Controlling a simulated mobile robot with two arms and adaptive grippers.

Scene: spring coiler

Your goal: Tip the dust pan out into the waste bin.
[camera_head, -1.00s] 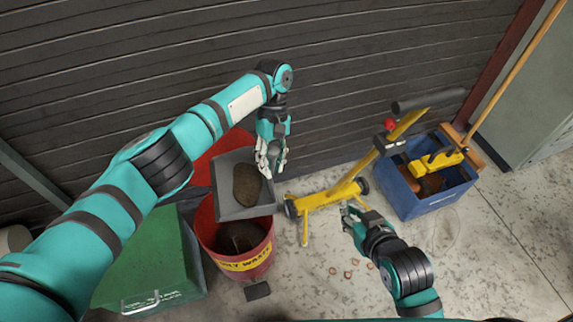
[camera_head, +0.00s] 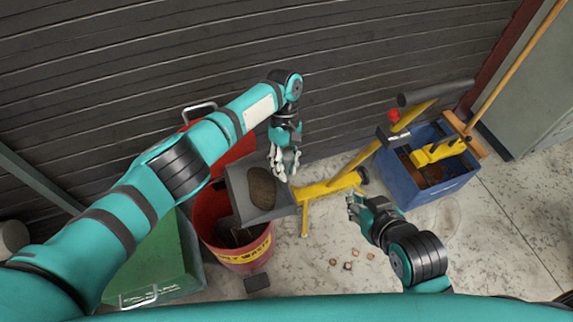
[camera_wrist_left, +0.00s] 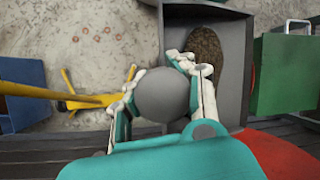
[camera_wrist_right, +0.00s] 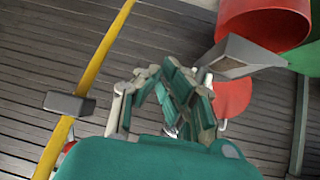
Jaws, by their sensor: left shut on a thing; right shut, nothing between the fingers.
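The grey dust pan (camera_head: 236,183) holds a brown heap of dirt (camera_head: 262,188). My left gripper (camera_head: 284,168) is shut on the pan; in the left wrist view a rounded grey part (camera_wrist_left: 163,95) sits between its fingers, with the pan (camera_wrist_left: 236,55) beside it. The red waste bin (camera_head: 240,255), with a yellow label, is under the pan. The pan covers part of its opening and reaches past its right rim. The heap still lies in the pan. My right gripper (camera_head: 355,205) is shut and empty, right of the bin and apart from it.
A yellow stand (camera_head: 330,187) with a long bar is right of the pan. A blue crate (camera_head: 432,190) stands behind it on the right. A green box (camera_head: 160,260) is left of the bin. Small rings (camera_head: 350,258) lie on the floor. A ribbed wall is behind.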

